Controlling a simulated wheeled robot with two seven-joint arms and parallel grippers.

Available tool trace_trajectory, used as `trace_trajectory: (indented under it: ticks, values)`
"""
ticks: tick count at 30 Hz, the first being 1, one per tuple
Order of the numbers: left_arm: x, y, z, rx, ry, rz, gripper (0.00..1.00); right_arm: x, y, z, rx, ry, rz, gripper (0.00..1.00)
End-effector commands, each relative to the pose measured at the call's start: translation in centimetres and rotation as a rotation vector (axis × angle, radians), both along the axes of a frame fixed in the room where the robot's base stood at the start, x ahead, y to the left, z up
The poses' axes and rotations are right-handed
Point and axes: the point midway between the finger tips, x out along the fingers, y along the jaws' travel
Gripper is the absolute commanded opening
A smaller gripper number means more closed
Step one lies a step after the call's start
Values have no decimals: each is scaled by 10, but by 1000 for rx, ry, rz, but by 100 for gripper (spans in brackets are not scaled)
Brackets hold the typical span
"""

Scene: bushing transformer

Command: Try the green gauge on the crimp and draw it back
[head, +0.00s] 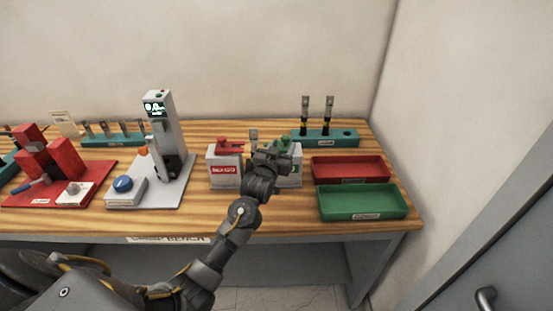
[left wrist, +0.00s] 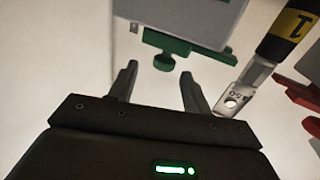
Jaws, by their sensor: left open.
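The green gauge (head: 287,140) sits at the right block of the gauge stand (head: 224,170) in the head view, partly behind my left gripper. In the left wrist view the green gauge (left wrist: 180,48) shows its bar and round knob just beyond the gap between my fingertips. My left gripper (left wrist: 158,72) is open and empty; it also shows in the head view (head: 272,155) in front of the stand. The crimp lug (head: 253,135) stands between the gauge blocks; in the left wrist view the lug (left wrist: 236,95) has a black sleeve with a yellow band marked 1. My right gripper is not seen.
The red gauge (head: 230,145) sits on the NO-GO block. A red tray (head: 350,180) and green tray (head: 363,215) lie to the right. A teal rack (head: 328,142) holds two cables behind. A grey tester (head: 165,125) and red press (head: 62,160) stand left.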

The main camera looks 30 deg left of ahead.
Motion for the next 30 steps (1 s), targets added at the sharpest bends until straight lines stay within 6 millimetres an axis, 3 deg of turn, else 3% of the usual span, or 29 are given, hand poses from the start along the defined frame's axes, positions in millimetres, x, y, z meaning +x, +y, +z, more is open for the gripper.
trace_trajectory:
  ticks: [6, 12, 30]
  values:
    - [-44, -4, -4, 0, 1, -2, 49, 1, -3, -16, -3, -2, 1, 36]
    - [-71, -6, -2, 0, 1, -1, 49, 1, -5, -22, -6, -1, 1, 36]
    - [-78, -7, -1, 1, 2, -2, 49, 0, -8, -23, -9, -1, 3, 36]
